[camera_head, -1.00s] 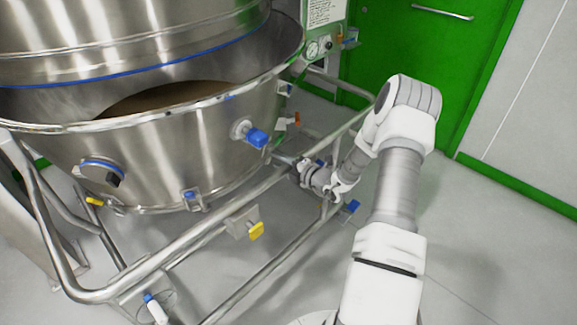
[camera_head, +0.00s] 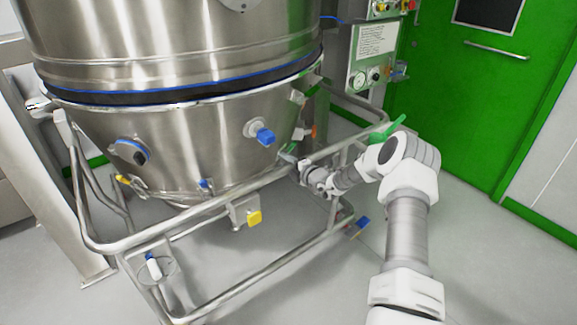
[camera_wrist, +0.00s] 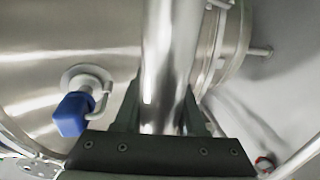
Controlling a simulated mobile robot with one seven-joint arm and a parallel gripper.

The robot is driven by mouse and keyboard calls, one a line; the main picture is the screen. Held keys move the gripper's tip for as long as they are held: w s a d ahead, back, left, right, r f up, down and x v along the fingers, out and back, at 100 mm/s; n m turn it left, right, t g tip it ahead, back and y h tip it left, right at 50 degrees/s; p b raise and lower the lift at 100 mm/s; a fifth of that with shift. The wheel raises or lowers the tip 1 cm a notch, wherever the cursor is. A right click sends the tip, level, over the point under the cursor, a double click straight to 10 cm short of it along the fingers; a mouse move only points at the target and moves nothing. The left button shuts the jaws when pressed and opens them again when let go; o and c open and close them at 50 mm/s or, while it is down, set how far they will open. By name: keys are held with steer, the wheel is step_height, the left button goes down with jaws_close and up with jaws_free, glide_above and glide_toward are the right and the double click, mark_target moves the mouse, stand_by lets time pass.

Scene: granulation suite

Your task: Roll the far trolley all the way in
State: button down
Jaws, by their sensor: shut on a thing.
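The trolley is a tubular steel frame carrying a conical steel bowl (camera_head: 180,150). Its front push rail (camera_head: 200,213) runs across the head view. The bowl stands under a large steel vessel (camera_head: 175,45), its rim close against the dark, blue-edged band at the vessel's lower end. My gripper (camera_head: 300,172) is at the right part of the rail, small and partly hidden by my wrist. In the wrist view my gripper (camera_wrist: 160,125) is shut around the rail tube (camera_wrist: 160,65), with a dark finger on either side.
A blue-capped fitting (camera_head: 262,134) juts from the bowl, and it shows in the wrist view (camera_wrist: 72,113). A control panel (camera_head: 370,55) and green door (camera_head: 470,100) stand at the right. A steel post (camera_head: 45,130) stands left. Grey floor is clear in front.

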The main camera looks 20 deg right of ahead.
steer(key=shift+w+a+r, duration=0.2)
steer(key=shift+r, duration=0.3)
steer(key=c, duration=0.6)
jaws_free()
steer(key=shift+o, duration=0.5)
steer(key=shift+s+f, duration=0.1)
steer(key=shift+f, duration=0.1)
steer(key=shift+s+d, duration=0.1)
steer(key=p+v, duration=0.4)
steer(key=v, duration=1.3)
steer(key=shift+s+p, duration=0.15)
steer(key=shift+p, duration=0.15)
